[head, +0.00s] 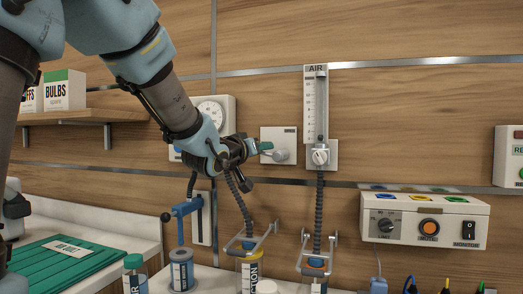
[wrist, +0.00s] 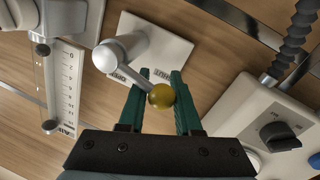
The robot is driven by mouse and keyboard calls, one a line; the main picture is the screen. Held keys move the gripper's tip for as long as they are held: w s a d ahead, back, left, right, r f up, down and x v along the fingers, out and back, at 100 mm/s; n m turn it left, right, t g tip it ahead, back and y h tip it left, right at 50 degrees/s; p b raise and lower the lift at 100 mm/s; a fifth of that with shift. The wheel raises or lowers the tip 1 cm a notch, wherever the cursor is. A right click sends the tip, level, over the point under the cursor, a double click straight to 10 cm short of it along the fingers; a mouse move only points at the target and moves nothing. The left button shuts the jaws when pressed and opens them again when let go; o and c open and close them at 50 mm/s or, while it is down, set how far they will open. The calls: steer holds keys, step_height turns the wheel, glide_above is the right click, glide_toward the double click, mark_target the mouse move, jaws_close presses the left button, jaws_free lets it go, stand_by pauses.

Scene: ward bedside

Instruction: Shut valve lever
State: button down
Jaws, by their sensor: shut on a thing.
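The valve is a pale wall plate (head: 290,133) with a grey round hub (head: 281,156). The wrist view shows the plate (wrist: 170,42) up close, with the valve lever (wrist: 133,78) running from the hub to a yellow ball knob (wrist: 161,96). My gripper (wrist: 160,82) has its green fingers on either side of the lever's knob end and is shut on it. In the head view my gripper (head: 264,147) reaches the plate from the left, and the lever is hidden. Small lettering on the plate is too small to read.
An AIR flowmeter (head: 316,105) with a knob and hose is just right of the valve. A round gauge (head: 211,112) is behind my wrist at left. A control box (head: 425,218) is lower right. Canisters (head: 250,272) hang below.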

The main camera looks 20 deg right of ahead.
steer(key=shift+f+n+b, duration=0.5)
steer(key=shift+n+b, duration=0.35)
steer(key=shift+f+n+b, duration=0.5)
steer(key=shift+n+b, duration=0.3)
steer(key=shift+n, duration=0.05)
steer(key=c, duration=0.6)
jaws_free()
steer(key=shift+s+f, duration=0.1)
steer(key=shift+c, duration=0.2)
steer(key=b+v, duration=0.2)
steer(key=v, duration=0.8)
steer(key=shift+s+a, duration=0.2)
steer(key=shift+a, duration=0.1)
